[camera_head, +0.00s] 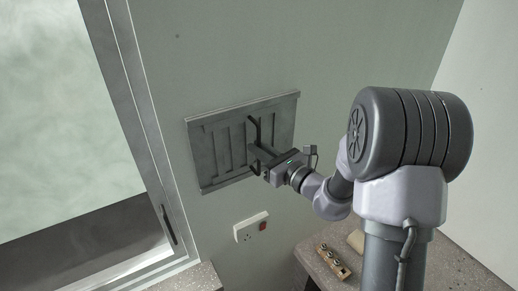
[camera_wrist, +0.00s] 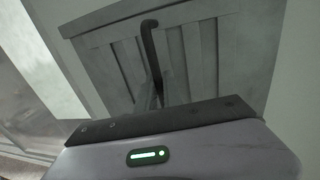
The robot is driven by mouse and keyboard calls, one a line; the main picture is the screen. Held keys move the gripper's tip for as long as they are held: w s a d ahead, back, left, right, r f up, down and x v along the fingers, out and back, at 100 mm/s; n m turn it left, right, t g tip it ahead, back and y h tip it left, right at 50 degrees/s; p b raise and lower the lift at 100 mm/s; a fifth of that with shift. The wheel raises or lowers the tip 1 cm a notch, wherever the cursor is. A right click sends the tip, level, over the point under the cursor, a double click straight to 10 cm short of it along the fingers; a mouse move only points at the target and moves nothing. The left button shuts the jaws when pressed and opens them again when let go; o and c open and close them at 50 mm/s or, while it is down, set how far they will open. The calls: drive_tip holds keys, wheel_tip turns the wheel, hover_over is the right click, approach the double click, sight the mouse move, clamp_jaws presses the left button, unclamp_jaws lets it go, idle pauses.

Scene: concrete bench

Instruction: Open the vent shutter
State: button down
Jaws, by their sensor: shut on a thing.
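The vent shutter (camera_head: 222,148) is a grey panel with raised vertical slats, set on the green wall left of my arm. A dark upright bar handle (camera_head: 254,130) stands on its face, right of the middle. My gripper (camera_head: 256,153) is at the shutter, shut on the handle. In the wrist view the shutter (camera_wrist: 105,58) fills the upper middle, and the handle (camera_wrist: 150,45) runs down to my gripper's fingers (camera_wrist: 153,95). The gripper body hides the handle's lower part and the shutter's lower part there.
A window (camera_head: 125,80) with a grey frame is at the left. A wooden block with metal pieces (camera_head: 332,262) lies on the concrete bench (camera_head: 445,262) at lower right.

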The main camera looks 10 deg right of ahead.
drive_tip(key=shift+w+d+b, duration=0.15)
drive_tip(key=shift+d+b, duration=0.05)
drive_tip(key=shift+d, duration=0.35)
drive_tip(key=shift+w+d+b, duration=0.15)
drive_tip(key=shift+d+b, duration=0.05)
drive_tip(key=shift+d, duration=0.35)
drive_tip(key=c, duration=1.5)
unclamp_jaws()
drive_tip(key=shift+a, duration=0.15)
drive_tip(key=b+v, duration=0.5)
drive_tip(key=v, duration=1.2)
drive_tip(key=shift+s, duration=0.15)
